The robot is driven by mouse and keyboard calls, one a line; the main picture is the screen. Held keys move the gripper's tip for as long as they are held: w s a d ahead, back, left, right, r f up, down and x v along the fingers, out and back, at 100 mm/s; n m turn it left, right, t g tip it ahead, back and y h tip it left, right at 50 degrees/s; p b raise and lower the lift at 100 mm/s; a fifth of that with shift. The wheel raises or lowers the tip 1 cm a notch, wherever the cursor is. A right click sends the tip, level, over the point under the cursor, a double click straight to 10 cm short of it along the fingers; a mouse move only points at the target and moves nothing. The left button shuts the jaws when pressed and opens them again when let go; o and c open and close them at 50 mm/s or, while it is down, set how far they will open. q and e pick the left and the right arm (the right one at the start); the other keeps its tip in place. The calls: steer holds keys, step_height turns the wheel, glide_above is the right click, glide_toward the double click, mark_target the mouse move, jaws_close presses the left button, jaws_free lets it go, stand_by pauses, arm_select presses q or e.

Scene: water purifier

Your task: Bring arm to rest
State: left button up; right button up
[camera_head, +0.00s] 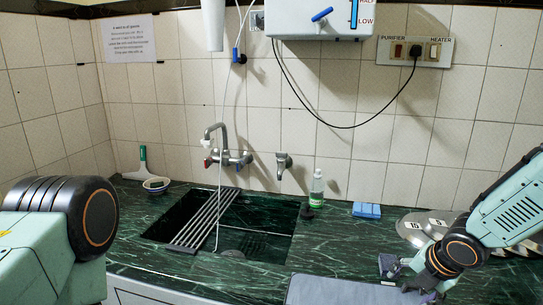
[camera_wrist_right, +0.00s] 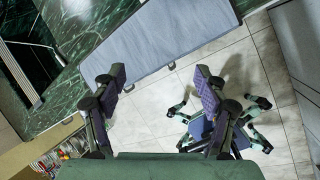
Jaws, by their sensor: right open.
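My right arm (camera_head: 500,222) comes in from the right and reaches down to the counter's front edge. Its gripper (camera_head: 405,277) is open and empty, close to the right end of a flat grey panel. In the right wrist view the two fingers of this gripper (camera_wrist_right: 160,78) stand wide apart with nothing between them; tiled floor shows beyond. My left arm (camera_head: 60,235) is folded at the lower left of the head view. Its gripper is out of the picture.
The grey panel (camera_head: 340,291) runs along the front edge of the green counter (camera_head: 350,235). The sink (camera_head: 265,222) with a metal rack (camera_head: 205,220) lies mid-left. A bottle (camera_head: 317,187), blue sponge (camera_head: 367,210) and metal discs (camera_head: 410,228) stand behind. The purifier (camera_head: 300,18) hangs above.

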steer(key=s+a+f+m+y+b, duration=0.25)
steer(key=s+a+f+m, duration=0.75)
steer(key=m, duration=0.8)
steer(key=s+f+m+g+h+b, duration=0.1)
steer(key=s+f+m+b, duration=0.1)
steer(key=s+f, duration=0.3)
steer(key=s+d+f+m+g+h+b, duration=0.1)
steer(key=s+f+m, duration=0.3)
steer(key=s, duration=0.7)
steer(key=s+f+m+g+h+b, duration=0.1)
steer(key=s+f+m+g+b, duration=0.1)
steer(key=s+f+b, duration=0.2)
steer(key=s+f, duration=0.3)
steer(key=s, duration=0.2)
steer(key=shift+d+f+m+g, duration=0.25)
steer(key=shift+d+m+g, duration=0.15)
steer(key=shift+s, duration=0.2)
